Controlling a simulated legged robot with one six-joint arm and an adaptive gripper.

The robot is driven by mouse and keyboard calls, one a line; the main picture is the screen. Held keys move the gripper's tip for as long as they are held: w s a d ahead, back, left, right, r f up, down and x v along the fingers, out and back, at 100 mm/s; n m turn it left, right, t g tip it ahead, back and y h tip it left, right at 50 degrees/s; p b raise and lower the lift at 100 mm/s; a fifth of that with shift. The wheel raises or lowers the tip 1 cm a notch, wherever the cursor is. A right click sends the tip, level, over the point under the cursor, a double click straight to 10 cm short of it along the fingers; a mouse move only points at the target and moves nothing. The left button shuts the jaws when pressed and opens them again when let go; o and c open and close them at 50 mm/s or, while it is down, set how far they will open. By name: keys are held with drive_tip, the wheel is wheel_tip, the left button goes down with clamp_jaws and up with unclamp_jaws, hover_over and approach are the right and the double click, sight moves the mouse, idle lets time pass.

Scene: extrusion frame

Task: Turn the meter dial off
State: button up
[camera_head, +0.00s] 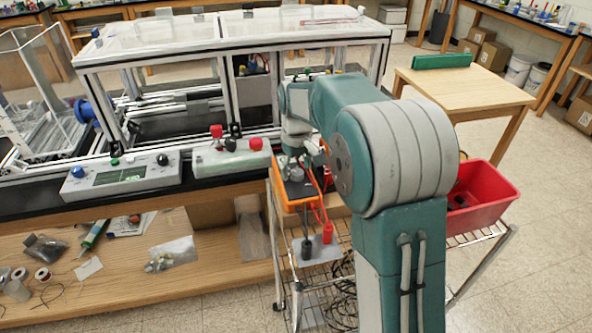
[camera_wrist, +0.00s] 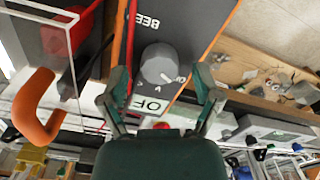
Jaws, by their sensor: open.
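The meter is a dark-faced box with an orange edge on the wire cart in the head view (camera_head: 288,207). In the wrist view the meter face (camera_wrist: 187,25) fills the upper middle, with "BEEP" lettering, a "V" and a white label reading "OF". Its round grey dial (camera_wrist: 160,65) has a white pointer mark aimed toward the lower right, near the "V", not at the label. My gripper (camera_wrist: 160,77) is open, with one finger on each side of the dial in the picture. I cannot tell if they touch it. In the head view my arm partly hides the meter.
Red and black leads with probes (camera_head: 327,232) hang in front of the meter. A red bin (camera_head: 490,205) sits on the cart's right. A framed enclosure (camera_head: 235,45) and control boxes (camera_head: 125,178) stand left. In the wrist view an orange handle (camera_wrist: 35,110) is at left.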

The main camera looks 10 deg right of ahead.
sight(296, 171)
wheel_tip(296, 171, up, 11)
drive_tip(key=shift+r, duration=0.2)
idle(0.3)
drive_tip(key=s+r+m+t, duration=0.2)
drive_tip(key=s+r+t, duration=0.15)
drive_tip(key=s, duration=1.25)
drive_tip(key=s+f+m+t, duration=0.2)
drive_tip(key=s+f, duration=0.4)
drive_tip(key=s, duration=0.7)
drive_tip(key=shift+s+f, duration=0.15)
drive_tip(key=shift+c, duration=0.3)
idle(0.6)
